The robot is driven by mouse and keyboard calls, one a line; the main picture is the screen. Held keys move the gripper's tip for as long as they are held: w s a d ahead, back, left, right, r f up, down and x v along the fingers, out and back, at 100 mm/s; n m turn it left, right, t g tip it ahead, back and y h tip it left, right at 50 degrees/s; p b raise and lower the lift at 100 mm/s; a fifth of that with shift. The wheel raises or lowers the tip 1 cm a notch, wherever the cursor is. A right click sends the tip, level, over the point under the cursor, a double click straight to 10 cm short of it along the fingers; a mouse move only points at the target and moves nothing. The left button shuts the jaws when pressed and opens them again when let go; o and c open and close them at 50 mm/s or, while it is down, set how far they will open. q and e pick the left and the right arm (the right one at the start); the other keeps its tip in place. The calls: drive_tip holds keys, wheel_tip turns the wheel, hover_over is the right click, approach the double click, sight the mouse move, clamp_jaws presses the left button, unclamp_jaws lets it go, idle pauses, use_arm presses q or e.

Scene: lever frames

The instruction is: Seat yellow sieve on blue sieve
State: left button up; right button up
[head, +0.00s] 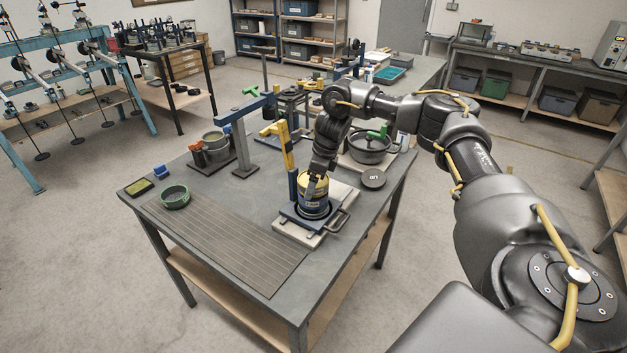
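The yellow sieve (309,187) is a short round drum on top of the dark blue sieve (314,208), with no clear gap showing between them. The pair looks roughly upright on a low base plate (288,220) with a side handle. My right gripper (317,188) reaches down from above and is at the yellow sieve's upper rim. Its fingertips are too small and partly hidden, so I cannot tell whether they are shut on it. My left gripper is not in view.
A blue post with a yellow lever (286,147) stands close behind the sieves. The slatted mat (225,245) at the front is clear.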

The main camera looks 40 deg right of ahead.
drive_tip(key=shift+f, duration=0.3)
drive_tip(key=o, duration=1)
drive_tip(key=b+v, duration=0.1)
drive_tip(key=v, duration=0.3)
drive_tip(key=shift+d+b, duration=0.1)
drive_tip(key=shift+b, duration=0.2)
drive_tip(key=p+v, duration=0.1)
drive_tip(key=v, duration=0.5)
drive_tip(key=shift+r, duration=0.35)
